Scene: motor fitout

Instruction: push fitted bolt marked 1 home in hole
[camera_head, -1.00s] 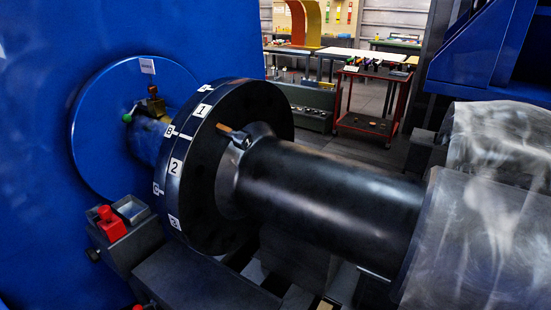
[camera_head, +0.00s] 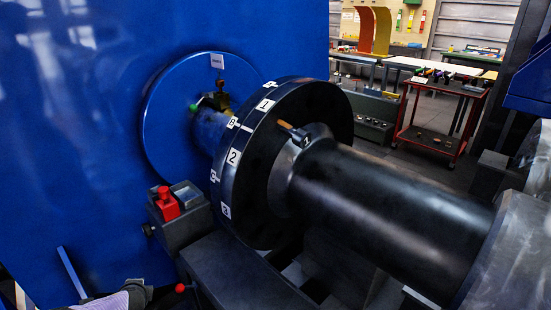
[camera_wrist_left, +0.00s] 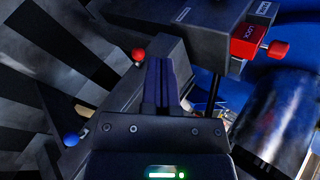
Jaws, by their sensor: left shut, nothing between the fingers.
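The dark coupling flange (camera_head: 320,110) carries white labels on its rim, among them the label 1 (camera_head: 265,105) near the top. A small piece with an orange-brown end and a dark end (camera_head: 291,130) sticks out of the flange's near face, below label 1. I cannot tell whether it is the bolt marked 1 or how deep it sits. My left gripper (camera_wrist_left: 161,62) shows in the left wrist view, its dark fingers closed together with nothing between them. It is beside the dark control box, apart from the flange. My right gripper is not in view.
A thick dark shaft (camera_head: 390,205) runs right from the flange. A blue disc (camera_head: 165,100) and blue housing stand behind it. A box with a red block (camera_head: 166,203) stands at the left; a red lever knob (camera_head: 180,288) is below. A red-framed cart (camera_head: 440,110) stands at the back right.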

